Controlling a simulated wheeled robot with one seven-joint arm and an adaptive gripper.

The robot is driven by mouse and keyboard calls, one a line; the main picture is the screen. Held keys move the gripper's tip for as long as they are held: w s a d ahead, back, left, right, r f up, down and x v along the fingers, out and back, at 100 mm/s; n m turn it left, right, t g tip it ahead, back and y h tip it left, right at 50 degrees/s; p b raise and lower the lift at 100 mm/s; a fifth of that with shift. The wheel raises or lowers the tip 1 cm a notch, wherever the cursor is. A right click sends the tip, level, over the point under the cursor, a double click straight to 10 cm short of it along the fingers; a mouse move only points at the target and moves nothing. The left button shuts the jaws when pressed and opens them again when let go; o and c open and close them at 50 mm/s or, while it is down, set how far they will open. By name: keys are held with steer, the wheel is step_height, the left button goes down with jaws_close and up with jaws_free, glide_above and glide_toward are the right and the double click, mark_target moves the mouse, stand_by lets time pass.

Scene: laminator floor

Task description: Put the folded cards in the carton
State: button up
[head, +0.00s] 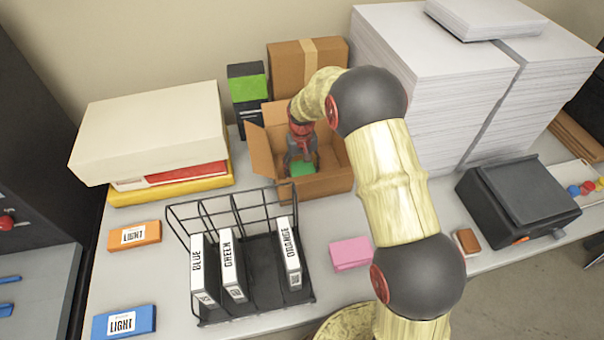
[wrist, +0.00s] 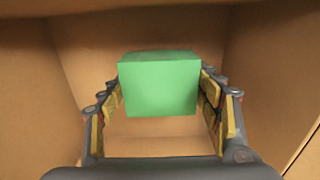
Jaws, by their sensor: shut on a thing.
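The open cardboard carton (head: 325,184) stands on the table towards the back, with flaps folded out. My gripper (head: 301,160) reaches down into it. In the wrist view my gripper (wrist: 160,95) is shut on a green block (wrist: 160,85), which may be the folded cards, with a finger on each side. The green block also shows inside the carton in the head view (head: 302,169). Carton walls (wrist: 85,60) surround it in the wrist view. Whether the block touches the carton floor I cannot tell. A pink block (head: 350,253) lies on the table in front of the carton.
A wire rack (head: 255,308) holds white boxes labelled BLUE, GREEN and ORANGE. Orange (head: 135,236) and blue (head: 124,322) LIGHT boxes lie at left. Tall paper stacks (head: 430,90) stand right of the carton, a closed taped box (head: 285,65) behind it. A black device (head: 515,195) sits at right.

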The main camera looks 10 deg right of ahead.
steer(key=shift+w+f, duration=0.1)
steer(key=shift+f, duration=0.65)
steer(key=shift+f, duration=0.1)
steer(key=o, duration=1.5)
